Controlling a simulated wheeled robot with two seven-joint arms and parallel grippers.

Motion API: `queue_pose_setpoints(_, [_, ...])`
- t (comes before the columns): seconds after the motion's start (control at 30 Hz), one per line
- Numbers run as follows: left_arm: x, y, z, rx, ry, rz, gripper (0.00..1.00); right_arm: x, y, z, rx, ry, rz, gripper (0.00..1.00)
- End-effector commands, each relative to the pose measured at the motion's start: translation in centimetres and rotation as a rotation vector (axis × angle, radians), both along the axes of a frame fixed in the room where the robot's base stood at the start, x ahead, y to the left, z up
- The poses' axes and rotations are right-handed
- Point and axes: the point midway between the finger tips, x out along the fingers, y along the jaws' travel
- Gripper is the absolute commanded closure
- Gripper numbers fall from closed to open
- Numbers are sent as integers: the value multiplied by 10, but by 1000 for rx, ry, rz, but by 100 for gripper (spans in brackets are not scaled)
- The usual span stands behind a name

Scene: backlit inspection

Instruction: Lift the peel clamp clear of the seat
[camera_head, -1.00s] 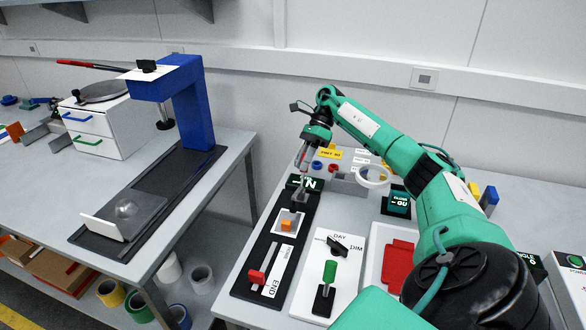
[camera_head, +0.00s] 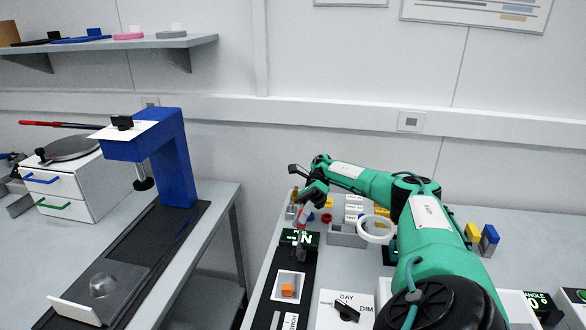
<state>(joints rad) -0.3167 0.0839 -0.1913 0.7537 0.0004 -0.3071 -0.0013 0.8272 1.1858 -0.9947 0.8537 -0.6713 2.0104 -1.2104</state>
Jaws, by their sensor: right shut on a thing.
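My right gripper (camera_head: 301,238) comes down at the near side of a small black display with green-white lettering, at the far end of a long dark strip (camera_head: 272,310). It is shut on a small grey piece, which I take to be the peel clamp; the fingers and its small size hide most of it. I cannot tell whether that piece touches the seat below or is clear of it. My left gripper is not in view.
A white ring (camera_head: 376,238) and a grey block (camera_head: 345,236) lie right of the gripper, with several small labels behind. A white dial panel (camera_head: 331,311) stands nearer. A blue stand (camera_head: 178,165) is on the left table, across a gap.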

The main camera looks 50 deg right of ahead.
Motion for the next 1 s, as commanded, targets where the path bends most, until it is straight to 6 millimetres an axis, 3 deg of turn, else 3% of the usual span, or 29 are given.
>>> queue_pose_setpoints(0.47, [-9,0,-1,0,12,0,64,-3,-1,0,10,1,-3,100])
queue_pose_setpoints(0.5, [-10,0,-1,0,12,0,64,-4,-1,0,10,1,-2,72])
queue_pose_setpoints(0.6, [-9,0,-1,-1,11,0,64,-4,-1,0,9,2,-2,57])
queue_pose_setpoints(0.87, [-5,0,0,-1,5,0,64,-4,0,0,9,3,0,57])
queue_pose_setpoints(1.0, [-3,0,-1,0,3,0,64,-3,-1,9,9,1,0,57])
